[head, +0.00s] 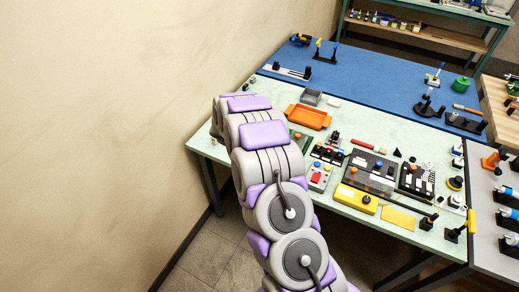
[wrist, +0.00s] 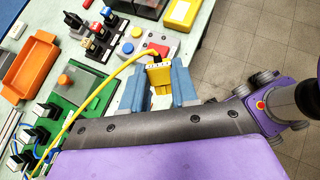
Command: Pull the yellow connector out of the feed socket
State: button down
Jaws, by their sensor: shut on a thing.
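The yellow connector (wrist: 158,73) is between the two blue-grey fingers of my gripper (wrist: 158,84) in the wrist view. The gripper is shut on it. A yellow cable (wrist: 98,92) runs from the connector in an arc to the left and down past a green board (wrist: 78,89). Black sockets or plugs (wrist: 47,112) with cables stand on this board, apart from the connector. I cannot tell which one is the feed socket. No socket shows around the connector's visible end. My arm hides the gripper and the connector in the head view.
A grey box with red and blue buttons (wrist: 141,58) is close beside the connector. An orange tray (wrist: 29,67) lies left of the green board. A yellow box (head: 356,199) stands near the pale green table's (head: 408,232) front edge. Several fixtures crowd the table's right half.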

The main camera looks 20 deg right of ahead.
jog(key=shift+w+a+f+n+t+h, duration=0.75)
jog(key=shift+w+a+f+n+t, duration=0.55)
jog(key=shift+w+n+t, duration=0.95)
jog(key=shift+w+a+f+n+t+h, duration=0.85)
jog(key=shift+w+f+n+t, duration=0.8)
jog(key=shift+w+t, duration=1.1)
jog(key=shift+w+a+f+n+t+h, duration=0.6)
jog(key=shift+w+a+f+n+t, duration=0.7)
jog(key=shift+w+n+t, duration=0.95)
jog(key=shift+m+t, duration=0.25)
jog(key=shift+w+d+f+b, duration=0.1)
jog(key=shift+d+f+b, duration=0.15)
jog(key=shift+f, duration=0.55)
jog(key=shift+d+f+b, duration=0.15)
jog(key=shift+f+b, duration=0.25)
jog(key=shift+f, duration=0.45)
jog(key=shift+w+d+f+b, duration=0.1)
jog(key=shift+d+f+b, duration=0.15)
jog(key=shift+f, duration=0.55)
jog(key=shift+a, duration=0.5)
jog(key=shift+d, duration=0.1)
jog(key=shift+d+f, duration=0.2)
jog(key=shift+f, duration=0.2)
